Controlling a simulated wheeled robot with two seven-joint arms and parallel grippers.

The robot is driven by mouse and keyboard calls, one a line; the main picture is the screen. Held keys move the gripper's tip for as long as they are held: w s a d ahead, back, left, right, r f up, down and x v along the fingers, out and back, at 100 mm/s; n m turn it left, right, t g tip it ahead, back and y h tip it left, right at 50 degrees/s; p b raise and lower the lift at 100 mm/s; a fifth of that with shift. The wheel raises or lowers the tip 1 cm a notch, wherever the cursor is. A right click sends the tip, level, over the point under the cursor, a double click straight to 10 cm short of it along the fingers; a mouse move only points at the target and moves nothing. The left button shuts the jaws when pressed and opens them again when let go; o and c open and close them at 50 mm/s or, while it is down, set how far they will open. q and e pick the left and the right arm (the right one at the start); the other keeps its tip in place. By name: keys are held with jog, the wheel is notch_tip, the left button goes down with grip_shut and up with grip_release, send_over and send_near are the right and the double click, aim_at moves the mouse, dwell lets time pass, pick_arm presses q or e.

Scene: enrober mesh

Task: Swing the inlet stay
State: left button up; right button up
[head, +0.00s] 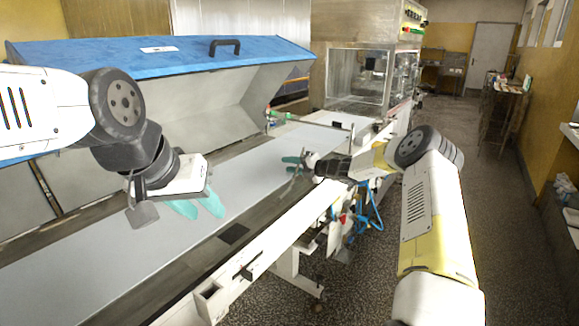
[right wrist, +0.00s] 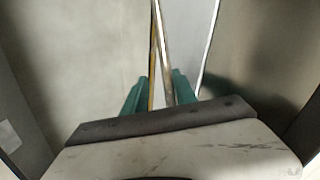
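My right gripper (head: 288,164) reaches in from the right over the near edge of the conveyor belt, its teal fingers pointing left. In the right wrist view its two fingers (right wrist: 160,88) stand apart. A slim shiny metal rod (right wrist: 165,55), which looks like the stay, runs up between them, closer to the right finger; I cannot tell whether they touch. The rod's lower end is hidden behind the gripper body. My left gripper (head: 198,206) hangs over the belt at the left, its teal fingers spread and empty.
The pale belt (head: 110,245) runs from front left to back right. A raised blue-topped hood (head: 150,60) stands behind it. A thin crossbar (head: 320,122) spans the belt's far part, before a glass-sided machine (head: 357,78). Blue hoses (head: 372,205) hang below the near rail. The right-hand aisle is clear.

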jog(key=shift+v, duration=3.85)
jog(key=s+a+r+n+g+h, duration=0.25)
jog(key=s+r+n, duration=0.45)
jog(key=s+n, duration=0.4)
jog(key=s+a+r+n+g+h, duration=0.25)
jog(key=s+r+n, duration=0.35)
jog(key=s+n, duration=0.45)
jog(key=s+d+r+n+h, duration=0.1)
jog(key=s+d+n, duration=0.2)
jog(key=s+n, duration=0.3)
jog(key=s+d+r+n+t+h, duration=0.1)
jog(key=s+d+n, duration=0.3)
jog(key=s, duration=0.8)
jog(key=s+d+r+n+h, duration=0.1)
jog(key=s+d+n+h, duration=0.2)
jog(key=s+n, duration=0.6)
jog(key=shift+s+d, duration=0.15)
jog(key=shift+d, duration=0.3)
